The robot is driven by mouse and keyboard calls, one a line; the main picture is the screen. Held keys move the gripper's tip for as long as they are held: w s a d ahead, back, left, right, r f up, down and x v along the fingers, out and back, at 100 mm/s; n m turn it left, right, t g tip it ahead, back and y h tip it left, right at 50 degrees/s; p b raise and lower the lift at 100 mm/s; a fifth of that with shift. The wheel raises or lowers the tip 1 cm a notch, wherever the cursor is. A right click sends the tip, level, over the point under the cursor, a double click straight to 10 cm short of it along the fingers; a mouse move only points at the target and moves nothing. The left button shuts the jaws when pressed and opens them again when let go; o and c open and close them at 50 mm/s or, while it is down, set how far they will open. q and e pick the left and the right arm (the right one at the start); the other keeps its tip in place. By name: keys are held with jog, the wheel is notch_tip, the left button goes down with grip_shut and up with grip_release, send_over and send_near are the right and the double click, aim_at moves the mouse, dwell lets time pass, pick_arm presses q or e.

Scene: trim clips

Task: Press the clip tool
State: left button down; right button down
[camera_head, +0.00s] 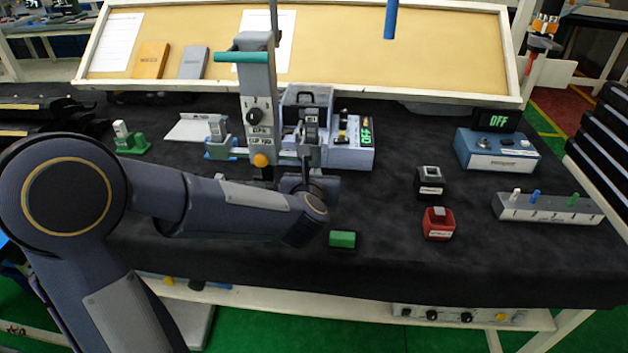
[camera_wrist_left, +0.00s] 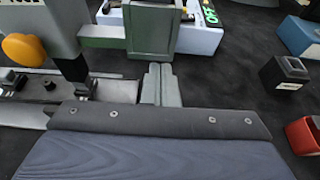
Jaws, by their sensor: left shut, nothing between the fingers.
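The clip tool (camera_head: 258,95) is a tall grey column with a green crossbar handle near its top, a black knob and an orange knob (camera_head: 261,160). Its lower part with the orange knob also shows at the left edge of the wrist view (camera_wrist_left: 22,48). My left gripper (camera_head: 309,168) is right of the column's base, pointing away from me. In the wrist view its narrow grey fingers (camera_wrist_left: 160,72) are shut and empty. They lie right of the orange knob, at the lower edge of a grey-green plate (camera_wrist_left: 152,30); contact is unclear. My right gripper is out of view.
A white-and-blue box (camera_head: 350,155) with an OFF display stands behind my gripper. A green block (camera_head: 342,239), a black block (camera_head: 430,182) and a red block (camera_head: 438,223) sit to the right. A blue box (camera_head: 497,152) and a peg rack (camera_head: 548,208) are farther right.

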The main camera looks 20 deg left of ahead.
pick_arm(q)
jog(key=shift+w+r, duration=0.1)
jog(key=shift+r, duration=0.05)
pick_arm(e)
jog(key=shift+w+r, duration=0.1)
pick_arm(q)
jog(key=shift+r, duration=0.1)
